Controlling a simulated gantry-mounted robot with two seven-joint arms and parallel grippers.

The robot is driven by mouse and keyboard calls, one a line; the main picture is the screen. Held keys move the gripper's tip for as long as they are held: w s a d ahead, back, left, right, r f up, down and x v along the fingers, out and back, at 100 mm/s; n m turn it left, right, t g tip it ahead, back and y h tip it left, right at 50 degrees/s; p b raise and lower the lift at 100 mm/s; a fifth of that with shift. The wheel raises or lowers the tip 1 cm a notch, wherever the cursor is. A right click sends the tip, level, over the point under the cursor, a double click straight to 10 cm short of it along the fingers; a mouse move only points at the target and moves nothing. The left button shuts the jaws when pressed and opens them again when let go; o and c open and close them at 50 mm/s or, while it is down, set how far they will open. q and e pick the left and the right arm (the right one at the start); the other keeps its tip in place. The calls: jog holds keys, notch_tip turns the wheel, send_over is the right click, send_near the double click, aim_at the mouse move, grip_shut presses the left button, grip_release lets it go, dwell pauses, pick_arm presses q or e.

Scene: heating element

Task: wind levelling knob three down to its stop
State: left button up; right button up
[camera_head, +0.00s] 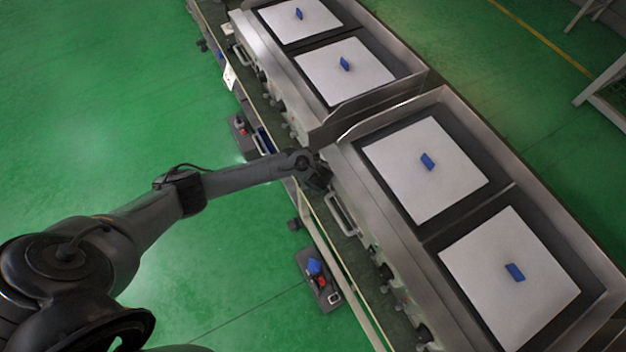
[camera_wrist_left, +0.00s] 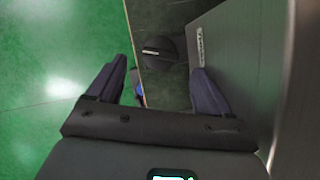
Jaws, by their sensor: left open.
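My left gripper (camera_head: 320,178) is at the front edge of the steel appliance in the head view, near its upper corner. In the left wrist view its two dark fingers (camera_wrist_left: 160,66) are spread wide with nothing between them. A round black knob-like part (camera_wrist_left: 158,48) with a pale mark lies ahead of the gap between the fingers, apart from them. I cannot tell whether it is levelling knob three. Small dark knobs (camera_head: 386,271) line the appliance front in the head view. The spot under the gripper is hidden by it. My right gripper is not in view.
A steel panel (camera_wrist_left: 245,55) stands close beside the right finger in the left wrist view. A handle (camera_head: 341,213) sticks out of the appliance front near the gripper. White plates with blue pieces (camera_head: 427,161) lie on top. Green floor (camera_head: 225,270) is open at left.

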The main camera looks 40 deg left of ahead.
pick_arm(q)
jog(key=p+v, duration=0.3)
jog(key=v, duration=0.1)
jog(key=shift+s+a+f, duration=0.1)
jog(key=shift+s, duration=0.05)
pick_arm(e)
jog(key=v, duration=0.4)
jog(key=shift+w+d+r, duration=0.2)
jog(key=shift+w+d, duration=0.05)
